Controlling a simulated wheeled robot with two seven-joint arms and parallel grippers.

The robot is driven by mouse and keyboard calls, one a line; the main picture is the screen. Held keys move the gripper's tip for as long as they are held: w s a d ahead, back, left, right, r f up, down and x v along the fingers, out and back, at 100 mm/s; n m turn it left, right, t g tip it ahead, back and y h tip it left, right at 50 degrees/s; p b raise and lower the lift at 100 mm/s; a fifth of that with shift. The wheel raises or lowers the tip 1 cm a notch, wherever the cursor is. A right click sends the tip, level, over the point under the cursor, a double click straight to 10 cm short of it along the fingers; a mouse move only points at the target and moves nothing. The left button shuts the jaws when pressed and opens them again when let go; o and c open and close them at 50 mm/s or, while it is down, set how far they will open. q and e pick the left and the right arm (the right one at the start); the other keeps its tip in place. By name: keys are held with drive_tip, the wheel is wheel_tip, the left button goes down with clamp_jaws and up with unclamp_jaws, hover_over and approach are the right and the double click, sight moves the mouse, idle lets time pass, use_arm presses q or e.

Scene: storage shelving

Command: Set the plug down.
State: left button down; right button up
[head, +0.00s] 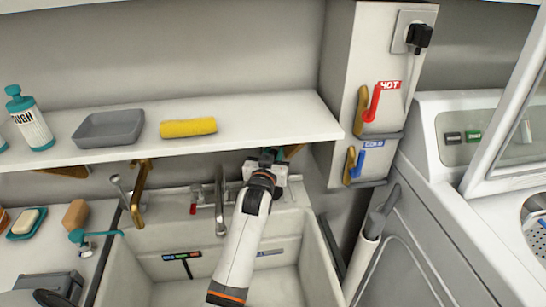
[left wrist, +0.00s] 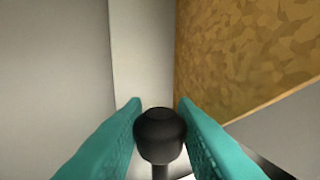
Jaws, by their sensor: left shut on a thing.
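My left gripper (head: 266,160) reaches over the sink to just below the shelf's front edge, near the back wall. In the left wrist view its teal fingers (left wrist: 160,106) are shut on a black plug (left wrist: 160,135), with a rounded, knob-like top and a thin dark stem below. The plug's lower end is out of that view. In the head view the held plug is hidden by my wrist. Another black plug (head: 419,37) sits in the wall socket at the upper right. My right gripper is not in view.
The white shelf (head: 250,115) holds a grey tray (head: 108,128), a yellow roll (head: 188,127) and a bottle (head: 30,120). Taps stand behind the sink (head: 160,262). Red and blue handles (head: 374,102) are on the right pillar. A wooden surface (left wrist: 250,50) is close on the right.

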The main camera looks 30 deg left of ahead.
use_arm(q)
drive_tip(key=c, duration=1.6)
unclamp_jaws()
drive_tip(key=shift+s, duration=0.1)
drive_tip(key=o, duration=0.4)
drive_tip(key=shift+s+d+r, duration=0.1)
drive_tip(key=shift+s+r, duration=0.05)
drive_tip(key=shift+o, duration=0.2)
drive_tip(key=shift+s+p, duration=0.25)
drive_tip(key=shift+p, duration=0.1)
drive_tip(key=p+v, duration=0.3)
drive_tip(key=v, duration=0.4)
drive_tip(key=shift+p, duration=0.4)
drive_tip(key=shift+d, duration=0.1)
